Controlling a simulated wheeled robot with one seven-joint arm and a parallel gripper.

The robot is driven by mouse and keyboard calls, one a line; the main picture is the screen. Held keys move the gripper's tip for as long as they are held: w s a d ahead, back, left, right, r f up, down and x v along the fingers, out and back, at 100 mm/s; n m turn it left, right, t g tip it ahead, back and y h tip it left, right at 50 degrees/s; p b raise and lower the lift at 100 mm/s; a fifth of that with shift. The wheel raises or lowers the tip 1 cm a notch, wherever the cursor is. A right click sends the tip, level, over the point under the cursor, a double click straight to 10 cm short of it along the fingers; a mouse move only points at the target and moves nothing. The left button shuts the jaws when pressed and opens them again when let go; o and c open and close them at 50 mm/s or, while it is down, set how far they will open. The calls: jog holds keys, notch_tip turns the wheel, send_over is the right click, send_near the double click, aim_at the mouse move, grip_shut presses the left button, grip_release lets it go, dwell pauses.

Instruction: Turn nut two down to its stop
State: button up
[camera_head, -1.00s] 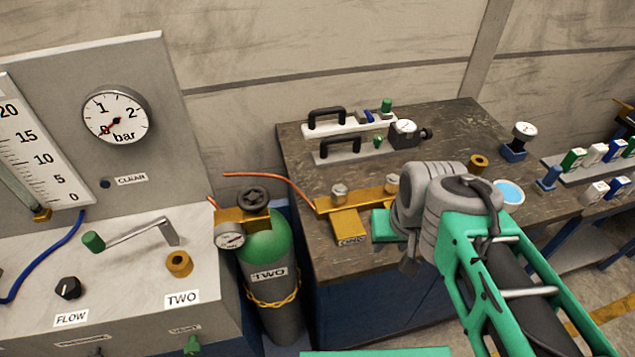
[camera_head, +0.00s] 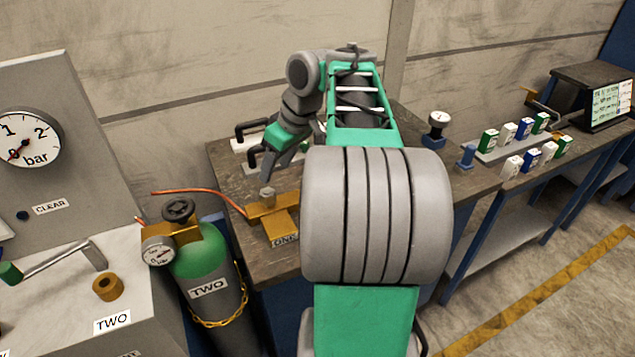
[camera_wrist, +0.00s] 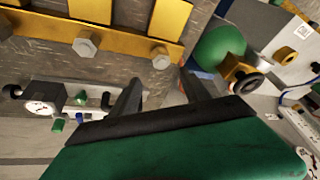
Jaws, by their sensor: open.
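A brass bracket (camera_head: 270,213) with upright hex-headed nuts lies on the dark bench. One grey nut (camera_head: 267,194) shows at its left end in the head view; my arm hides the bracket's right part. No label there tells which is nut two. My gripper (camera_wrist: 160,80) is open and empty, its fingers apart. In the head view my gripper (camera_head: 267,174) is tilted down above the left-end nut, seemingly not touching it.
A green gas cylinder (camera_head: 207,256) labelled TWO, with a gauge (camera_head: 159,251), stands left of the bench.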

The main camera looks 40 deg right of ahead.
jog(key=s+d+f+n+b, duration=0.1)
jog(key=s+d, duration=0.1)
jog(key=d, duration=0.4)
jog(key=s+d, duration=0.3)
jog(key=d, duration=0.4)
jog(key=b+x, duration=0.2)
jog(key=x, duration=0.1)
jog(key=b+x, duration=0.1)
jog(key=x, duration=0.3)
jog(key=shift+w+f+b, duration=0.2)
jog(key=shift+w+b, duration=0.15)
jog(key=shift+b, duration=0.05)
jog(key=shift+c, duration=0.5)
grip_shut()
